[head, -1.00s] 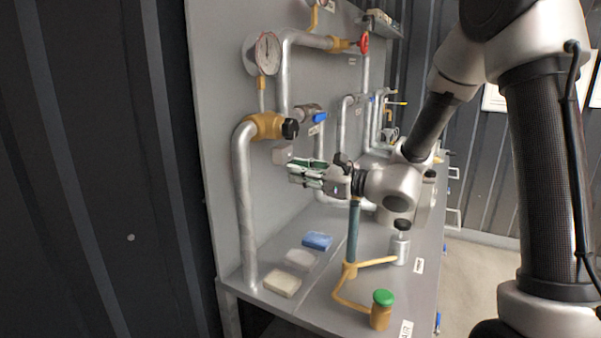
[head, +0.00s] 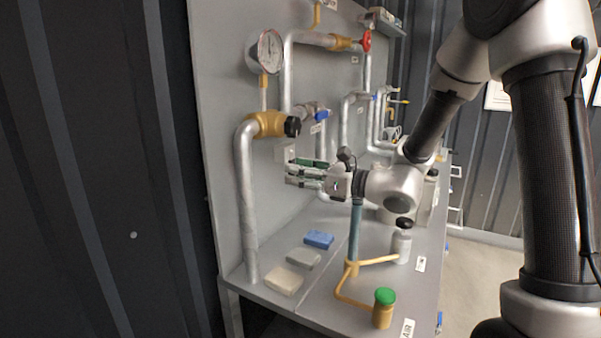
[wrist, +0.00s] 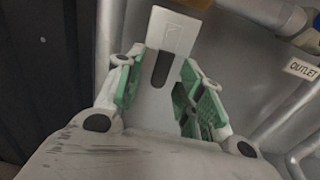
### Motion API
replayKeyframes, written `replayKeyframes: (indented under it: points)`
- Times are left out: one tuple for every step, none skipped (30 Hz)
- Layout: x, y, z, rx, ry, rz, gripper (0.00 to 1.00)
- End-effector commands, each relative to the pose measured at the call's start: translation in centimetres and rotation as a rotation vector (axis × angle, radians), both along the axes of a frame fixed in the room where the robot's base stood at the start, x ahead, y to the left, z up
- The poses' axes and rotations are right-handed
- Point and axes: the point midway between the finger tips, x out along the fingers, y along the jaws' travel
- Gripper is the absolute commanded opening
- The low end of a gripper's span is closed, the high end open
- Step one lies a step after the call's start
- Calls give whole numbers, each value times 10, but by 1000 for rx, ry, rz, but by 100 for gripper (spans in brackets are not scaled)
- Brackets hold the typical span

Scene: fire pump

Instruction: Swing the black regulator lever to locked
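A small pale box (head: 285,152) is on the grey panel below the brass valve. It shows close up in the wrist view as a white plate with a faint mark (wrist: 172,32). A dark rounded piece, which looks like the black lever (wrist: 162,70), hangs below that plate. My gripper (head: 298,172) is in front of the panel, just below and right of the box. Its two green-padded fingers are apart in the wrist view, one on each side of the dark piece. I cannot tell whether either finger touches it. The lever cannot be made out in the head view.
A brass valve with a black knob (head: 292,126) and a gauge (head: 269,51) are above the box. A thick grey pipe (head: 246,205) stands to the left. An OUTLET label (wrist: 302,69) is at right.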

Motion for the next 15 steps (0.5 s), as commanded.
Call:
replayKeyframes:
  points:
    - [0, -1, 0, 0, 0, 0, 38]
    - [-1, -1, 0, 0, 0, -1, 38]
    - [-2, -4, 0, 0, 0, -2, 38]
    - [-3, -6, 0, -1, -1, -3, 38]
    - [-4, -10, 0, -1, 0, -4, 38]
    - [-8, -15, 0, -1, 1, -3, 38]
    - [-11, -19, 0, -1, 1, -4, 38]
    - [-14, -25, 0, 0, 0, -5, 38]
    - [-19, -32, 0, -1, 1, -5, 38]
    - [-23, -38, 0, 0, 0, -7, 38]
    - [-27, -44, 0, -1, -1, -5, 38]
    - [-32, -52, 0, 0, 0, -6, 38]
    - [-36, -57, 0, -1, 1, -6, 38]
    - [-39, -63, 0, 0, 0, -6, 38]
    - [-44, -70, 0, -1, -1, -6, 38]
